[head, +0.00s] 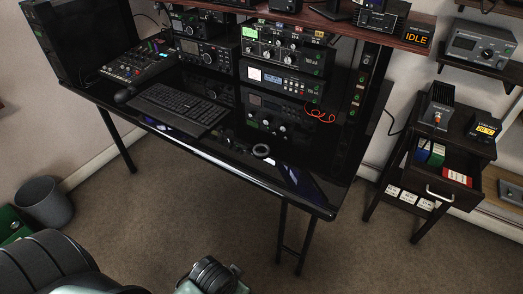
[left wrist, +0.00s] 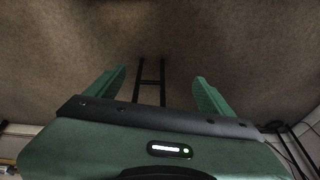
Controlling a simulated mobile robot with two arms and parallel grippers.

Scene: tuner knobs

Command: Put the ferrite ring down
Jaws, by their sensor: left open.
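A small grey ring, which looks like the ferrite ring (head: 261,151), lies on the glossy black desk (head: 300,188) near its front edge, right of the keyboard. No gripper touches it in the head view. My left gripper (left wrist: 161,75) shows in the left wrist view with its two green fingers wide apart and nothing between them. It points at the brown carpet and the dark desk legs, and the ring is not in that view. My right gripper is not in view.
A keyboard (head: 180,105), a mouse (head: 124,95) and a mixer (head: 138,62) occupy the desk's left. A side cart (head: 408,160) with an open drawer stands right. The desk's front right is clear.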

